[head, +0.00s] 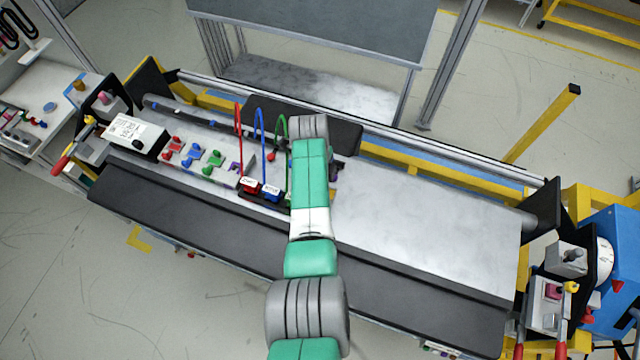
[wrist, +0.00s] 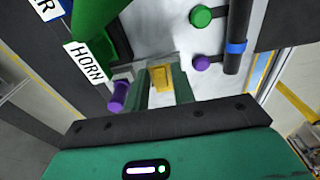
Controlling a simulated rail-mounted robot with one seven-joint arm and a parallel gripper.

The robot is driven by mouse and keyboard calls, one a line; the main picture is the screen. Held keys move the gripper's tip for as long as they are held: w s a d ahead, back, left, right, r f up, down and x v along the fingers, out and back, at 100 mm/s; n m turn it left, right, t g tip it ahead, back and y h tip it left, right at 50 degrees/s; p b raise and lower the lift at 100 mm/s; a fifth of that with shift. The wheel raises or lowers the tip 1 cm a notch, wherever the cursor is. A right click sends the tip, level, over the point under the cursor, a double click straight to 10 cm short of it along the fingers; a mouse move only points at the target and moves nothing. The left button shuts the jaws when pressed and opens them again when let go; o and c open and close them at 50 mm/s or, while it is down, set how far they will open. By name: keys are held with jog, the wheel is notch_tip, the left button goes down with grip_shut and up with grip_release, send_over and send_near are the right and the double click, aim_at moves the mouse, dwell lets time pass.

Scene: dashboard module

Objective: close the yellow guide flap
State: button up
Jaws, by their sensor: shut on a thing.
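The yellow guide flap (wrist: 161,79) shows in the wrist view as a small yellow block between the two fingers of my gripper (wrist: 160,68). The fingers are close on either side of it, and my gripper is shut on it. The flap's hinge and its angle cannot be made out. In the head view my green and white arm reaches over the dashboard module and covers the gripper. A small yellow patch (head: 333,197) shows just right of the arm there, but I cannot tell whether it is the flap.
A purple knob (wrist: 118,96) and the HORN label (wrist: 88,62) lie left of the fingers. Green (wrist: 200,16) and purple (wrist: 201,63) knobs stand by a dark bar at right. Red (head: 239,140) and blue (head: 260,140) cables rise left of my arm. The panel's right side (head: 430,220) is clear.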

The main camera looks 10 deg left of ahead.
jog(key=shift+f, duration=0.15)
dwell(0.3)
jog(key=o, duration=0.8)
jog(key=shift+c, duration=0.2)
notch_tip(320, 180, up, 8)
jog(key=shift+a+p, duration=0.4)
jog(key=shift+a, duration=0.05)
jog(key=shift+w, duration=0.1)
